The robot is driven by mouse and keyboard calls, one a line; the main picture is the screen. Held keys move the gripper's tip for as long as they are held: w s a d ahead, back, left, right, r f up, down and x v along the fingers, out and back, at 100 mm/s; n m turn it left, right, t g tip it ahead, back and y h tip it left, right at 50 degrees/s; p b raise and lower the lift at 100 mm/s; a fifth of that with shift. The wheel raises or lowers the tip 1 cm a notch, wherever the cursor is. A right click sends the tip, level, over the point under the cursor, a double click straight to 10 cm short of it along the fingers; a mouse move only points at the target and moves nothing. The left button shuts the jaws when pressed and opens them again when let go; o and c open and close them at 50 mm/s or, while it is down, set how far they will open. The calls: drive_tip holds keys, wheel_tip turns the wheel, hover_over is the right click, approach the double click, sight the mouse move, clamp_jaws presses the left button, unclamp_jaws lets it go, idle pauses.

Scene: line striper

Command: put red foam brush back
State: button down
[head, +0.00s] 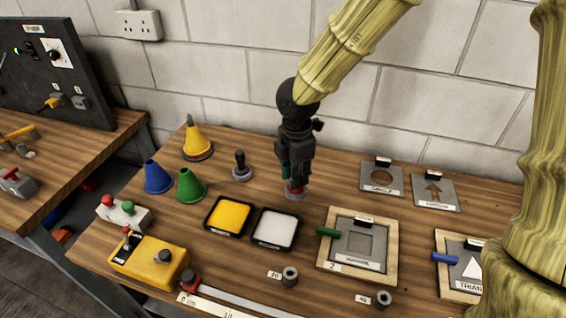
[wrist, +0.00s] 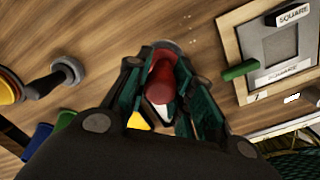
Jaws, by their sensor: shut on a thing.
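My gripper (head: 294,181) points down behind the white tray and is shut on the red foam brush (head: 294,188). In the wrist view the brush's red handle (wrist: 163,75) stands between the two fingers of my gripper (wrist: 162,105). A small round grey holder (head: 294,196) shows right under the brush; its rim also shows in the wrist view (wrist: 168,45). I cannot tell whether the brush sits in the holder or is just above it. The fingers hide much of the brush.
A dark-handled tool (head: 241,162) stands on a grey base to the left. The yellow tray (head: 228,216) and white tray (head: 275,230) lie in front. A framed square stencil (head: 358,246) is at right. Yellow (head: 197,142), blue (head: 157,178) and green (head: 190,185) cones stand left.

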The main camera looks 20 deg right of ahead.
drive_tip(key=shift+w+a+f+p, duration=0.2)
drive_tip(key=shift+w+f+p, duration=0.45)
drive_tip(key=shift+w, duration=0.65)
drive_tip(key=shift+w+a+f+p, duration=0.15)
drive_tip(key=shift+w+f+p, duration=0.5)
drive_tip(key=shift+w, duration=0.6)
drive_tip(key=shift+w+a+f+p, duration=0.2)
drive_tip(key=shift+w+f+p, duration=0.45)
drive_tip(key=shift+w, duration=0.65)
drive_tip(key=shift+f, duration=0.35)
drive_tip(key=c, duration=1.2)
unclamp_jaws()
drive_tip(key=shift+c, duration=0.2)
drive_tip(key=shift+r, duration=0.15)
wheel_tip(320, 180, up, 12)
drive_tip(key=b, duration=0.2)
drive_tip(key=shift+s+a, duration=0.2)
drive_tip(key=shift+s, duration=0.2)
